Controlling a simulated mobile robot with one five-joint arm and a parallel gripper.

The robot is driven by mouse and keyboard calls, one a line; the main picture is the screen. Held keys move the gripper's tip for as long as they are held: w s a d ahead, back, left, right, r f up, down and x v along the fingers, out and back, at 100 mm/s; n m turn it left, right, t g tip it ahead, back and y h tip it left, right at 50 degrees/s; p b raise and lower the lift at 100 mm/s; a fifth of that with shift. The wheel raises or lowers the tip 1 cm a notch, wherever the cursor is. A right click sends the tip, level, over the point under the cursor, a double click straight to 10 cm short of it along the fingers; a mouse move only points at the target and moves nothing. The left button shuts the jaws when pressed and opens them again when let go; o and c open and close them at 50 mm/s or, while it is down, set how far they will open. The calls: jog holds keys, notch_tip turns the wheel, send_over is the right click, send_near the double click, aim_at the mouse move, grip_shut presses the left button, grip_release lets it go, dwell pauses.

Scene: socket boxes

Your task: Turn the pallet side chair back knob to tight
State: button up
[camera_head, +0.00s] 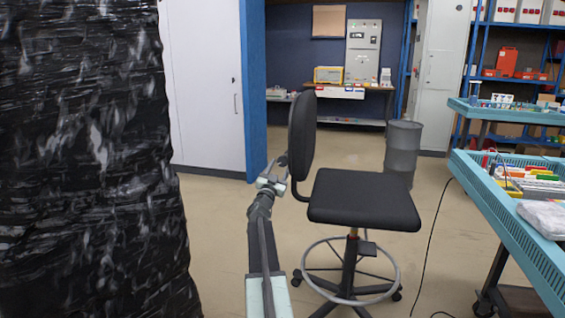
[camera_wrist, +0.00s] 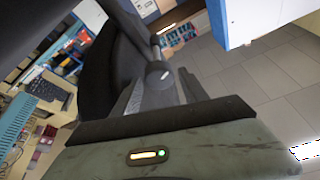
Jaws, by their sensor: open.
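The black chair stands right of the wrapped pallet (camera_head: 90,160) in the head view, with its upright backrest (camera_head: 303,135) on the pallet side and its seat (camera_head: 363,199) to the right. My gripper (camera_head: 274,172) is beside the lower backrest, on the side facing the pallet. In the wrist view, a round grey knob (camera_wrist: 158,75) with a pale mark lies just ahead of my open gripper (camera_wrist: 161,84), against the dark chair parts. I cannot tell whether the fingers touch the knob. The knob is not clear in the head view.
A blue-topped cart (camera_head: 510,215) with trays stands at the right. A grey drum (camera_head: 403,150) is behind the seat. The chair has a foot ring (camera_head: 397,275) and wheeled base. A black cable (camera_head: 432,235) hangs to the floor.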

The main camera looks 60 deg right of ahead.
jog(key=shift+x, duration=1)
jog(key=shift+s, duration=0.1)
jog(key=c, duration=0.9)
jog(key=shift+d, duration=0.1)
jog(key=shift+c, duration=0.9)
